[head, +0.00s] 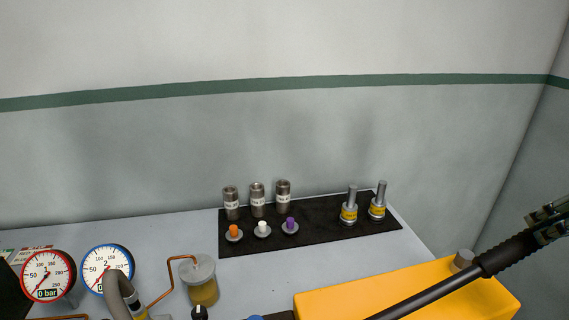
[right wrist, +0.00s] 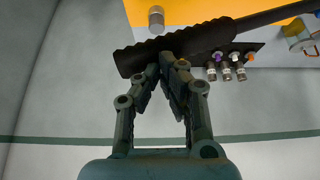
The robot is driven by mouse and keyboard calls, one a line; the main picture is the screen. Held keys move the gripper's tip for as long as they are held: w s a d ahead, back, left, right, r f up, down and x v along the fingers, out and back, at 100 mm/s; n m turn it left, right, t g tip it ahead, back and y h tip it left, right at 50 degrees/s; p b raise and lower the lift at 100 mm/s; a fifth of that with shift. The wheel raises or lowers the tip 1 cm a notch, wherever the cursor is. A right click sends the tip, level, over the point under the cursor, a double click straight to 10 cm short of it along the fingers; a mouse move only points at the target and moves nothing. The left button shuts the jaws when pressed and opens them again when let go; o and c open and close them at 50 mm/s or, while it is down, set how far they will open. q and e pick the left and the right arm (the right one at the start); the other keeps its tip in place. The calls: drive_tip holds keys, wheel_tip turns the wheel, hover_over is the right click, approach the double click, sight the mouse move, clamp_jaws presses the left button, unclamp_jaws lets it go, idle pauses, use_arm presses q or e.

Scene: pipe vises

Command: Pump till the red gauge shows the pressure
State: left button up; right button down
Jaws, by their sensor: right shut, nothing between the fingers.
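The red-rimmed gauge (head: 47,275) stands at the lower left of the head view; its needle points to the lower left, near zero, above a "0 bar" label. A blue-rimmed gauge (head: 106,268) stands beside it. The yellow pump body (head: 415,292) is at the lower right. Its black lever (head: 440,292) rises to the right and ends in a ribbed grip (head: 508,252). My right gripper (head: 546,220) is at the grip's end. In the right wrist view its closed fingertips (right wrist: 168,60) overlap the ribbed grip (right wrist: 185,45); contact is unclear. My left gripper is out of view.
A black mat (head: 320,225) on the grey bench carries several metal cylinders, coloured knobs and two yellow-banded pins. A jar of amber fluid (head: 203,288) with a copper pipe stands left of it. A wall (head: 300,140) closes the back.

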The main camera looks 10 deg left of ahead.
sight(543, 249)
drive_tip(key=shift+f, duration=0.1)
drive_tip(key=shift+w+d+f+b, duration=0.1)
drive_tip(key=shift+d+f+b, duration=0.25)
drive_tip(key=shift+f, duration=0.55)
drive_tip(key=shift+w+d+f+b, duration=0.1)
drive_tip(key=shift+f+b, duration=0.35)
drive_tip(key=shift+f, duration=0.4)
drive_tip(key=shift+w+d+f+b, duration=0.1)
drive_tip(key=shift+d+f+b, duration=0.25)
drive_tip(key=shift+f, duration=0.55)
drive_tip(key=shift+a, duration=0.1)
